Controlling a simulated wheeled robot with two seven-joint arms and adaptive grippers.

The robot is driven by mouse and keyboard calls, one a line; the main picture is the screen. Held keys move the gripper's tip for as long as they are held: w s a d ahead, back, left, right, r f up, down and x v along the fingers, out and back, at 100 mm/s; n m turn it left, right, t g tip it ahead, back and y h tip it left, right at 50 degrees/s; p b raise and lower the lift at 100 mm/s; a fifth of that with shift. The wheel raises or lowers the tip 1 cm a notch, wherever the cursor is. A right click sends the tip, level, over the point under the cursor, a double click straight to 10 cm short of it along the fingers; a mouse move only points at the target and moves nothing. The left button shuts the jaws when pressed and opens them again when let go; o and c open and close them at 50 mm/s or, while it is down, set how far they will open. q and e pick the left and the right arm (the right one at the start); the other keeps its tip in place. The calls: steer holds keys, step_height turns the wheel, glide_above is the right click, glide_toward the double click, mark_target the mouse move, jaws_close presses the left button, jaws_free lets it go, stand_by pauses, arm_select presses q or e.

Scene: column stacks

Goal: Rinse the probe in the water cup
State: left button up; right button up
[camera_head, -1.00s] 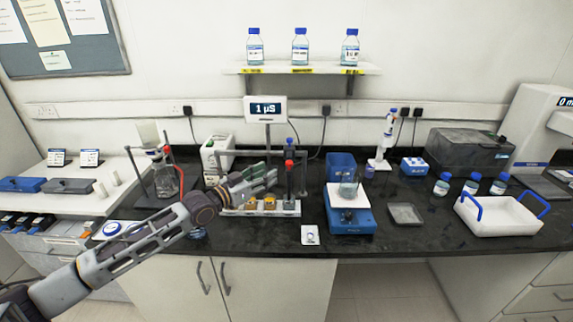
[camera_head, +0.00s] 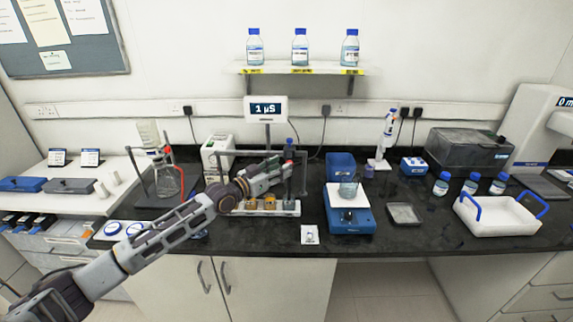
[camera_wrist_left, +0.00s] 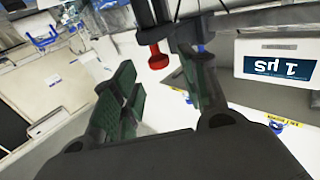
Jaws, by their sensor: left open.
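Two capped probes stand upright at the metal frame below the white meter (camera_head: 266,109), which reads 1 µS. One has a red cap (camera_head: 289,154) and one a blue cap (camera_head: 289,141). In the left wrist view the red cap (camera_wrist_left: 156,60) lies around the mouth of my open left gripper (camera_wrist_left: 158,78), with the blue one (camera_wrist_left: 202,47) near the right finger. In the head view my left gripper (camera_head: 281,167) reaches in front of the frame. A white rack (camera_head: 290,211) beneath holds small cups, some orange; I cannot tell which is the water cup. My right gripper is not in view.
A small white packet (camera_head: 310,235) lies at the front. A flask (camera_head: 167,181) on a stand is to the left. A white tray (camera_head: 497,222) is far right.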

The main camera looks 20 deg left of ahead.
arm_select(q)
steer(key=shift+x, duration=1.8)
jaws_close()
